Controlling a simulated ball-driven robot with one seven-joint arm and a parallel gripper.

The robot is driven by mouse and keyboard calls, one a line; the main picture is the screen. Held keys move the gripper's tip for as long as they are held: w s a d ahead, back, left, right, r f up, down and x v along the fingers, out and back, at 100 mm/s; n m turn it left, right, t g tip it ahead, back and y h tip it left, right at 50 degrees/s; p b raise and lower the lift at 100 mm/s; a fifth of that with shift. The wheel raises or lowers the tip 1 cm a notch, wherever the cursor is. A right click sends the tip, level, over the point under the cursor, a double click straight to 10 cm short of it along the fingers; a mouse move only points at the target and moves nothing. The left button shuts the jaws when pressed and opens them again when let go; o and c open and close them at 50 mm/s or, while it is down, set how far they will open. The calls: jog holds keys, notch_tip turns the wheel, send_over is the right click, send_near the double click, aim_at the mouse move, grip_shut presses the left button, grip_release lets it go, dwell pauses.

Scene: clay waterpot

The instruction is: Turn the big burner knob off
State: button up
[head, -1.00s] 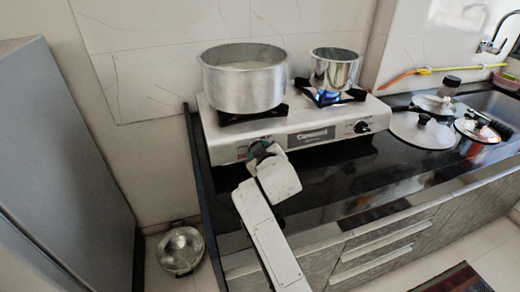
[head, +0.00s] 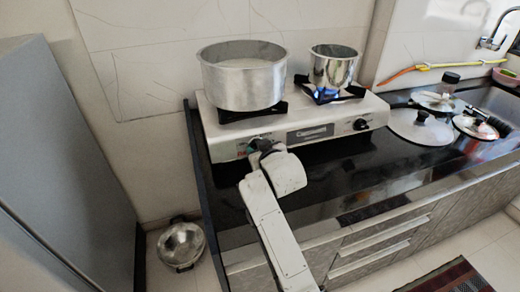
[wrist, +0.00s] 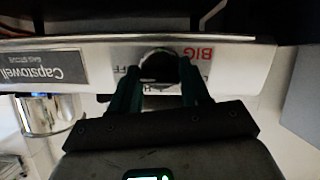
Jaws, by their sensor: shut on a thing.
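The big burner knob (wrist: 160,62) is dark and round on the stove's front panel, between a red "BIG" label and a partly covered "OFF" label in the wrist view, which looks upside down. My gripper (wrist: 158,84) is shut on the knob, one green-dark finger at each side. In the head view my gripper (head: 260,146) is at the left part of the stove (head: 222,148) front, and it hides the knob. A large metal pot (head: 242,82) stands on the big burner (head: 240,113). No flame shows under it.
A smaller metal pot (head: 333,70) stands over a blue flame (head: 325,94) on the right burner. The other knob (head: 360,124) is at the stove's right front. Lids (head: 421,127) lie on the black counter (head: 390,165) to the right. A grey cabinet (head: 65,170) stands at the left.

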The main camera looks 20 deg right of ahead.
jog(key=shift+f, duration=0.2)
jog(key=o, duration=1.1)
jog(key=shift+r, duration=0.1)
jog(key=shift+c, duration=0.2)
jog(key=v, duration=1)
jog(key=shift+s+p, duration=0.3)
jog(key=shift+s, duration=0.1)
jog(key=shift+r, duration=0.1)
